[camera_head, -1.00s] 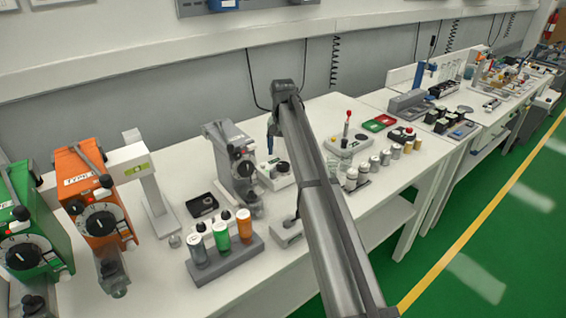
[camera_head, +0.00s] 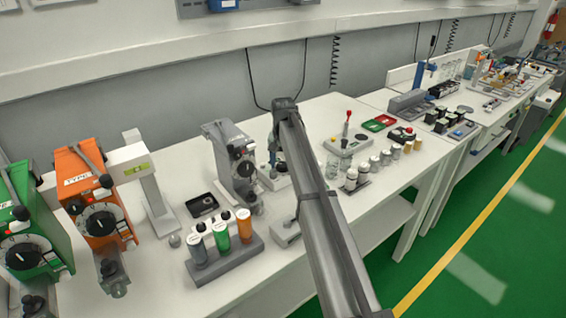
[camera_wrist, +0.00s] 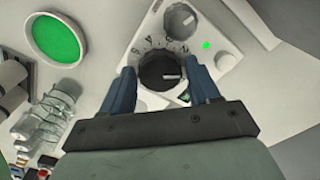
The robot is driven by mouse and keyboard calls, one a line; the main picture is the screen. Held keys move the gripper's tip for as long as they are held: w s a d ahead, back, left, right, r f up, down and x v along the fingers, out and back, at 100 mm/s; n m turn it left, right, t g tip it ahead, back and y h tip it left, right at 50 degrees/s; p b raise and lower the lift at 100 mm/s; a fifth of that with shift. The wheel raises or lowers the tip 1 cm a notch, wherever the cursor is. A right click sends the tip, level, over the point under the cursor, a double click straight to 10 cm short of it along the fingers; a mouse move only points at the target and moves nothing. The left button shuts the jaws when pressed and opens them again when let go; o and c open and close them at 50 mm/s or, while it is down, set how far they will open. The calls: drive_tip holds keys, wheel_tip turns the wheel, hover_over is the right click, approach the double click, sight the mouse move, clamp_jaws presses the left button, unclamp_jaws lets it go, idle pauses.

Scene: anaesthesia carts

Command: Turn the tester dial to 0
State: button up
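The tester (camera_wrist: 232,72) is a white box with a black dial (camera_wrist: 158,70) on its face. My gripper (camera_wrist: 163,86) is open, with one blue finger on each side of the dial. I cannot tell whether either finger touches it. In the head view the tester (camera_head: 270,183) stands on the bench, partly hidden by my arm, with my gripper (camera_head: 273,160) just above it.
On the tester, a grey knob (camera_wrist: 180,20) and a green light (camera_wrist: 206,45) sit close to the dial. A grey machine (camera_head: 236,160) stands just left of the tester. Small bottles (camera_head: 374,163) line the bench to the right. A round green disc (camera_wrist: 56,38) lies nearby.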

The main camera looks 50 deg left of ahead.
sight(283, 164)
drive_tip(key=c, duration=0.7)
drive_tip(key=shift+m, duration=3.4)
drive_tip(key=o, duration=1)
drive_tip(key=shift+r, duration=0.15)
wheel_tip(283, 164, up, 14)
drive_tip(key=shift+f, duration=0.2)
